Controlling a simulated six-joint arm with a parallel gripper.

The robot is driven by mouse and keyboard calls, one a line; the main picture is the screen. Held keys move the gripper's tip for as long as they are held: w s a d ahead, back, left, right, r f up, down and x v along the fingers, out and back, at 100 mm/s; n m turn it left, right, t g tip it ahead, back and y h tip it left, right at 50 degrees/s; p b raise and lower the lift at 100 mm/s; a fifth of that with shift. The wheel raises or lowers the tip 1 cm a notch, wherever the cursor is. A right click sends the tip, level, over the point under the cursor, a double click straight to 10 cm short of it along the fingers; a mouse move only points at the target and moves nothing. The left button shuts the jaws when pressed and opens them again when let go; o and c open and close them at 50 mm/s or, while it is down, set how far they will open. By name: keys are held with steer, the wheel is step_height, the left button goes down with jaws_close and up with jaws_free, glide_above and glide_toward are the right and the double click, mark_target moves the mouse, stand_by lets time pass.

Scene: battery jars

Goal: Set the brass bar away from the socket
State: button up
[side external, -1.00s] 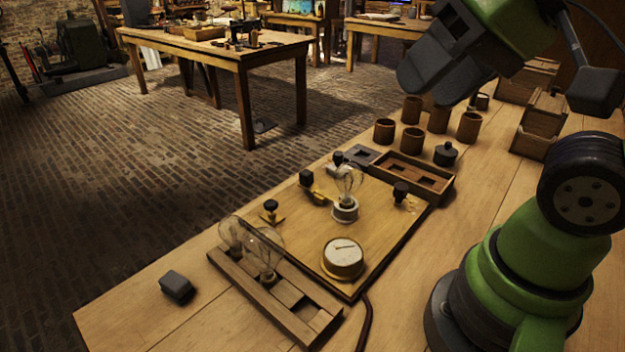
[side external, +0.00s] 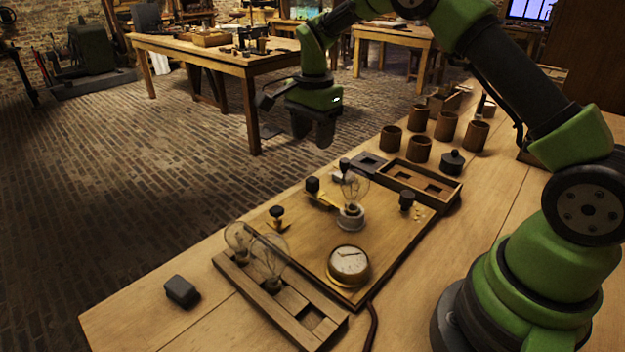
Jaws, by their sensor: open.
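A brass bar (side external: 324,200) lies on the wooden board (side external: 300,232), running from a black-knobbed post (side external: 312,185) toward the white lamp socket (side external: 350,216). The socket holds a clear glass bulb (side external: 354,188). I cannot tell whether the bar touches the socket. My gripper (side external: 316,140) is open and empty, pointing down, and appears high above and behind the bar in the side view. The bar is small and partly dim.
A bulb rack (side external: 280,298) is in front. Several wooden cups (side external: 418,149) stand behind. A dark block (side external: 182,292) lies at left.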

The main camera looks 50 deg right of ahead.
mark_target(312, 178)
steer(key=shift+w+d+f, duration=0.15)
steer(key=shift+f, duration=0.8)
step_height(312, 178, down, 9)
steer(key=shift+f, duration=0.2)
jaws_close()
